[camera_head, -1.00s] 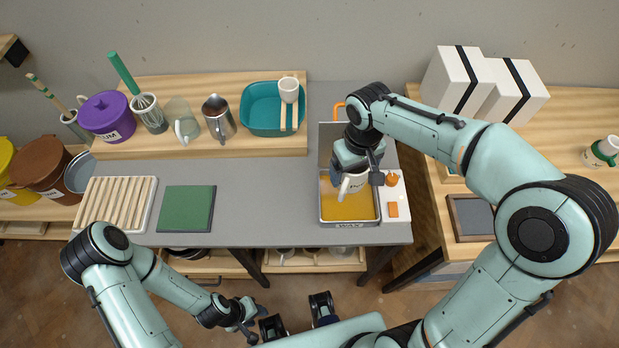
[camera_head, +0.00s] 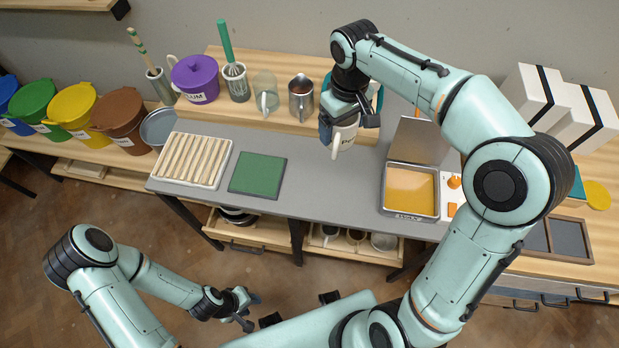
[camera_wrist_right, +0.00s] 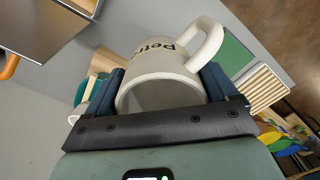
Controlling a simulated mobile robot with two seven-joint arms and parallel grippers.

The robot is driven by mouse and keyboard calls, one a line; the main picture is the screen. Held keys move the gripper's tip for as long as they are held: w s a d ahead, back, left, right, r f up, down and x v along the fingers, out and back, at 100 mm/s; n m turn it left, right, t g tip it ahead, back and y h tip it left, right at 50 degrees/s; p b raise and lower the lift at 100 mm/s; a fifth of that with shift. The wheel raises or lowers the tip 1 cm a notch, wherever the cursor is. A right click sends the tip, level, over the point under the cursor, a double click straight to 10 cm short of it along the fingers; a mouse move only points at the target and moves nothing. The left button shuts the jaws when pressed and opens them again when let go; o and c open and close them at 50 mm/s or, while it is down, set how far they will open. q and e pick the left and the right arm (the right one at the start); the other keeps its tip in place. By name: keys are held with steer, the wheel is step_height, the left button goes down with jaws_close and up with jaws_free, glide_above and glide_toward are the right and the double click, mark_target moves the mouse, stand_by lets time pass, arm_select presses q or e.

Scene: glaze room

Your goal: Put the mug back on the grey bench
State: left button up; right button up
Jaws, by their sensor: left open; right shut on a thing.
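The mug (camera_head: 344,140) is pale, with dark lettering that reads "Petr" in part in the right wrist view (camera_wrist_right: 161,75). My right gripper (camera_head: 350,118) is shut on it and holds it above the grey bench (camera_head: 310,186), left of the wax pan. The mug's handle shows at its lower left in the head view. In the right wrist view the mug sits between both fingers, with its handle at upper right. My left gripper (camera_head: 247,309) is open and empty, low in front of the bench, over the floor.
The open wax pan (camera_head: 410,216) stands on the bench's right part. A green mat (camera_head: 258,174) and a slatted rack (camera_head: 190,160) lie on its left. A raised wooden shelf (camera_head: 225,112) behind carries jars and a metal jug (camera_head: 301,98). Bare bench lies between mat and pan.

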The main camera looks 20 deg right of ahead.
steer(key=shift+w+a+r, duration=0.15)
steer(key=shift+w+a, duration=0.05)
steer(key=shift+a, duration=0.05)
steer(key=shift+a+f, duration=0.1)
steer(key=shift+f, duration=0.2)
arm_select(q)
steer(key=shift+s+a+f+b, duration=0.25)
steer(key=shift+s+f+b, duration=0.8)
steer(key=shift+f, duration=0.25)
arm_select(e)
steer(key=shift+f, duration=9.7)
arm_select(q)
steer(key=shift+f, duration=0.1)
arm_select(e)
steer(key=shift+f, duration=0.25)
steer(key=o, duration=1.1)
steer(key=shift+r, duration=0.1)
steer(key=shift+o, duration=0.2)
steer(key=shift+r, duration=0.6)
arm_select(q)
steer(key=shift+w+r+p, duration=0.5)
steer(key=shift+r+p, duration=0.05)
steer(key=shift+r, duration=0.25)
arm_select(e)
step_height(320, 180, up, 11)
